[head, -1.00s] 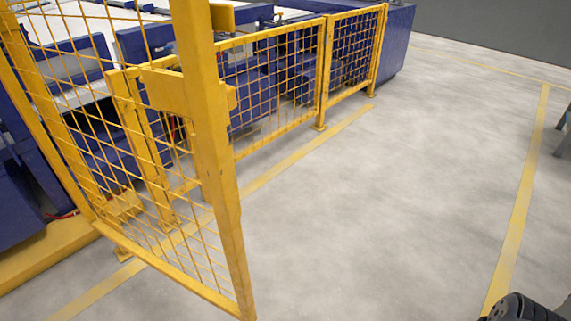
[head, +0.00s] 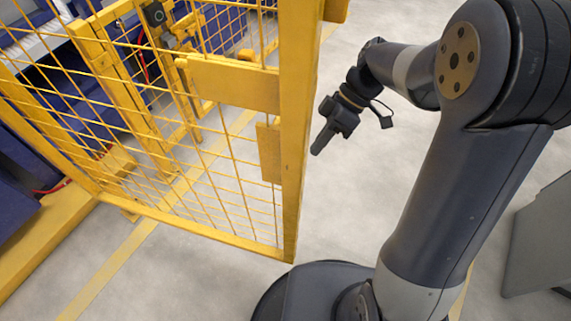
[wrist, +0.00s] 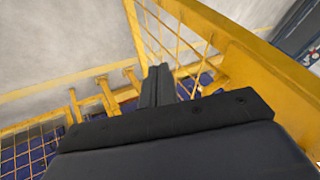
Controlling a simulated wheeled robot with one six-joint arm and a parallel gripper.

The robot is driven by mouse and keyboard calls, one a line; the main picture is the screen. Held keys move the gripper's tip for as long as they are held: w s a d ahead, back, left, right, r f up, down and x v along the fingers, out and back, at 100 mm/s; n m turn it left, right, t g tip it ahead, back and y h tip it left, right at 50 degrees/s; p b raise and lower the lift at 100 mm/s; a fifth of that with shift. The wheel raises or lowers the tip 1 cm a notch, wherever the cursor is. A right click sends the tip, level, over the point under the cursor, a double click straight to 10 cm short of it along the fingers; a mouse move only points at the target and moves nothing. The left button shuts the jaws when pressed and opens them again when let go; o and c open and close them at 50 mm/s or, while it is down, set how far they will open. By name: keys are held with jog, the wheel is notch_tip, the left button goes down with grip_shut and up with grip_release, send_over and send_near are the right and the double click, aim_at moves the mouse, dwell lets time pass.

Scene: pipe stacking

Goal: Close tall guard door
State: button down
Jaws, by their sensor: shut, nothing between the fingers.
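The tall guard door (head: 291,150) is a yellow frame with wire mesh, standing open and swung out over the floor in the head view. Its free upright edge is nearest the arm. My gripper (head: 319,148) is shut and empty, just right of that upright, with a visible gap in the picture; I cannot tell if it touches. In the wrist view the shut fingers (wrist: 157,85) point toward the yellow frame and mesh (wrist: 180,40). A yellow plate (head: 232,84) sits on the door's mesh side near the free edge.
Blue machinery (head: 62,85) lies beyond. A yellow floor line (head: 110,270) runs under the door. A grey cabinet (head: 540,240) stands at the right.

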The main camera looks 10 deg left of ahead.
jog(key=s+a+f+b, duration=0.2)
jog(key=s+a+f, duration=0.2)
jog(key=s+f, duration=0.3)
jog(key=shift+s+a+f, duration=0.3)
jog(key=shift+s+f, duration=0.1)
jog(key=shift+s, duration=0.2)
